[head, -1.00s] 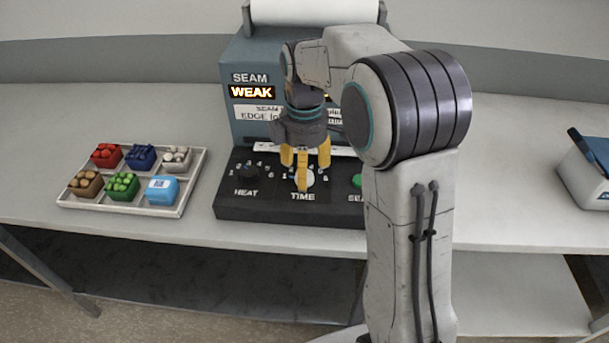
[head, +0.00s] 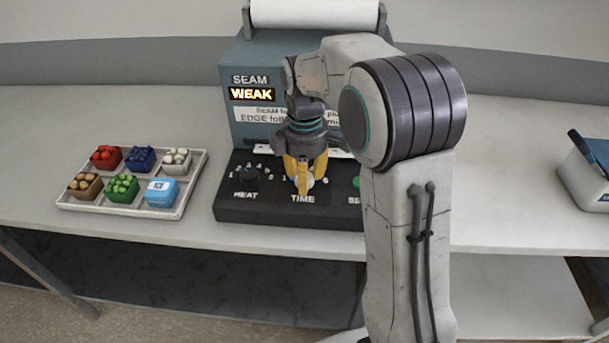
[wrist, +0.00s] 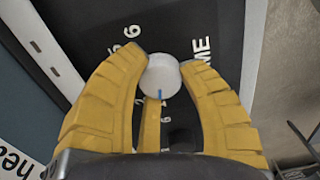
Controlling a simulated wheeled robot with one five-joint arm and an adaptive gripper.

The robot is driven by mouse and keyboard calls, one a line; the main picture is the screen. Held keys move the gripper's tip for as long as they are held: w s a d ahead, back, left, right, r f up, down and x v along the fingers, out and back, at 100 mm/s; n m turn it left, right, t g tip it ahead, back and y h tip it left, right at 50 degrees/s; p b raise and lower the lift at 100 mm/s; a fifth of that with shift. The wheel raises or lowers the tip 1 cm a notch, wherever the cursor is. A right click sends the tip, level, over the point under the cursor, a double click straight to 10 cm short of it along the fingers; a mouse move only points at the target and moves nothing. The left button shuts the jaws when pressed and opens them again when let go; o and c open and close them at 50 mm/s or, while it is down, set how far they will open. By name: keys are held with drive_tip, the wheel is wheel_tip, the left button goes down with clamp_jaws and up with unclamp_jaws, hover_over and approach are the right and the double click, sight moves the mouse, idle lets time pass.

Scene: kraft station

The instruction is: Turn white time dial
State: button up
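The white time dial (wrist: 160,75) is round, with a short blue mark on its edge, and sits on the black front panel (head: 262,212) above the word TIME. My gripper (head: 304,180) points down over it in the head view. In the wrist view the yellow fingers of my gripper (wrist: 166,66) close around the dial, tips against its sides, with the third finger below it. The fingers hide part of the dial and some of the scale numbers. The lit display (head: 251,94) on the blue machine reads WEAK under SEAM.
A black HEAT dial (head: 247,176) is left of my gripper, and a green button (head: 357,183) is right, partly behind my arm. A white tray (head: 185,196) of small coloured boxes lies left. A white-and-blue bin (head: 585,178) stands far right. Bare table lies between.

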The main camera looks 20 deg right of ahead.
drive_tip(key=c, duration=0.5)
drive_tip(key=shift+c, duration=0.3)
drive_tip(key=shift+m, duration=0.4)
drive_tip(key=m+p, duration=0.1)
drive_tip(key=m, duration=0.4)
drive_tip(key=shift+s+m+p, duration=0.1)
drive_tip(key=shift+m+p, duration=0.2)
drive_tip(key=shift+m, duration=0.1)
drive_tip(key=m, duration=0.5)
drive_tip(key=shift+f+p, duration=0.1)
drive_tip(key=shift+p, duration=0.3)
drive_tip(key=m, duration=0.6)
drive_tip(key=shift+p, duration=0.3)
